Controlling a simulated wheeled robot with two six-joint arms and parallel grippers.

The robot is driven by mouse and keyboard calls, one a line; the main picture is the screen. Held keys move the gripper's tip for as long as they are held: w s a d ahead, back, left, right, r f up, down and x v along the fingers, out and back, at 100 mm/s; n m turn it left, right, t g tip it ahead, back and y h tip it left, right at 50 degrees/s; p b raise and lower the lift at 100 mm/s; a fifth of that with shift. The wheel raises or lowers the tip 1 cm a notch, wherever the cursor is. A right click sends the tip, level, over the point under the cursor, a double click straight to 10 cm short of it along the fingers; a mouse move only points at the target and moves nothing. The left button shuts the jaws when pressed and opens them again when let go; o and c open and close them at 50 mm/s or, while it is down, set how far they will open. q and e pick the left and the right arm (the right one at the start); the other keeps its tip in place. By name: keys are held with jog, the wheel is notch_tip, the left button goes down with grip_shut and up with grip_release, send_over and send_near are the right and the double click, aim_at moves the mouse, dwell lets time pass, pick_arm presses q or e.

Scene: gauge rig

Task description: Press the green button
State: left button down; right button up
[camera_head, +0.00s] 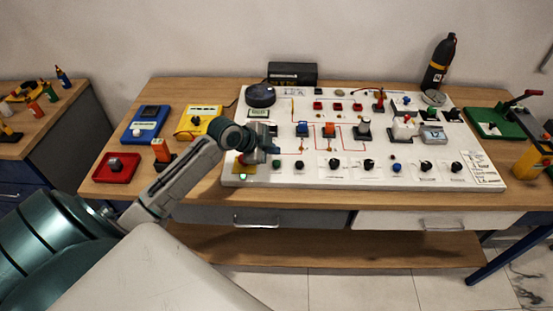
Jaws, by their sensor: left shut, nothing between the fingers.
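A white gauge panel (450,170) lies on the wooden bench. A small green button (276,163) sits near its front left edge, at the left of a row of dark knobs. A brighter green spot (243,177) shows at the panel's front left corner; I cannot tell what it is. My left gripper (271,149) is shut and empty over the left part of the panel. In the picture its tips are just above the green button; I cannot tell whether they touch it. The gripper and forearm hide part of the panel's left side. My right gripper is not in view.
Left of the panel are a red box (116,168), a blue meter (146,125), a yellow meter (198,122) and an orange-topped piece (161,150). A black bottle (439,62) stands behind the panel. A green base (494,123) with a red lever is at right.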

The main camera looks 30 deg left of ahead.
aim_at(273, 164)
pick_arm(q)
notch_tip(273, 164, up, 3)
jog(key=shift+r+p, duration=0.15)
jog(key=shift+p, duration=0.85)
